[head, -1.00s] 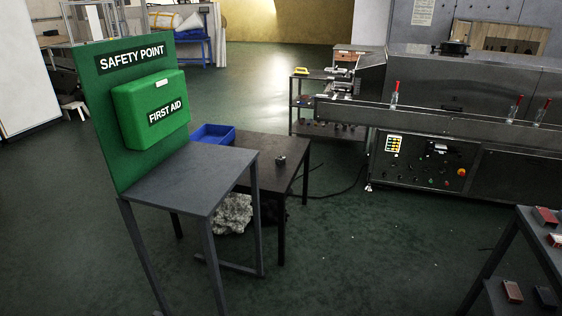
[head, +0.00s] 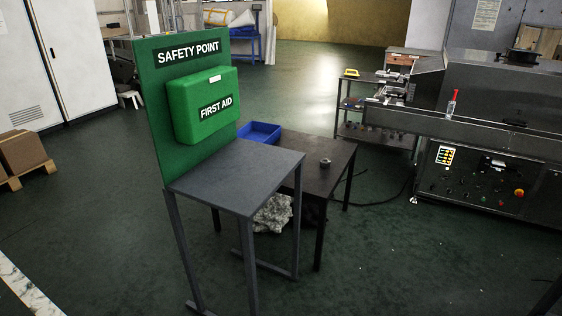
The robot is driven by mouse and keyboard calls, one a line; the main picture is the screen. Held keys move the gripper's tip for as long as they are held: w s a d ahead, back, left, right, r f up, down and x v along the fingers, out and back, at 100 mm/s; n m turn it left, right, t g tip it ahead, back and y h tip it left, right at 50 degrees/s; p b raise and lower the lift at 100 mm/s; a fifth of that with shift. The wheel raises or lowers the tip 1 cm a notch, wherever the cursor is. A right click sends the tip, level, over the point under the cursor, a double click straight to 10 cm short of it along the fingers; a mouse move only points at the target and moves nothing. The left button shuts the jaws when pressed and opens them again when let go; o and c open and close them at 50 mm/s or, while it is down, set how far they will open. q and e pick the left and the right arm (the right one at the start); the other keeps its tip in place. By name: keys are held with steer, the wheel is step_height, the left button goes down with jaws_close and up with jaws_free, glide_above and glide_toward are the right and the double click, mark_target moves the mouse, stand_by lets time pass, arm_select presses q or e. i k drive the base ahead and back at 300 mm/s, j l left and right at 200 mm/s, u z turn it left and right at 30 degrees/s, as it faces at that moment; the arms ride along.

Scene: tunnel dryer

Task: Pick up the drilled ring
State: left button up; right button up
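A small dark grey ring-like part (head: 325,162) sits on the dark low table (head: 332,180), near its right side. It looks like the drilled ring, but it is too small to make out any drilled holes. The table stands behind the grey safety stand, which hides its near left part. Neither of my grippers shows in the head view.
The grey stand (head: 235,178) with the green first aid box (head: 205,105) stands in front of the table. A blue bin (head: 260,132) is at the table's far left. The steel dryer (head: 480,125) is at right. Floor is open at left and front right.

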mark_target(325, 163)
steer(key=i+l+u, duration=0.2)
steer(key=i+u, duration=0.15)
steer(key=i+l+u, duration=0.65)
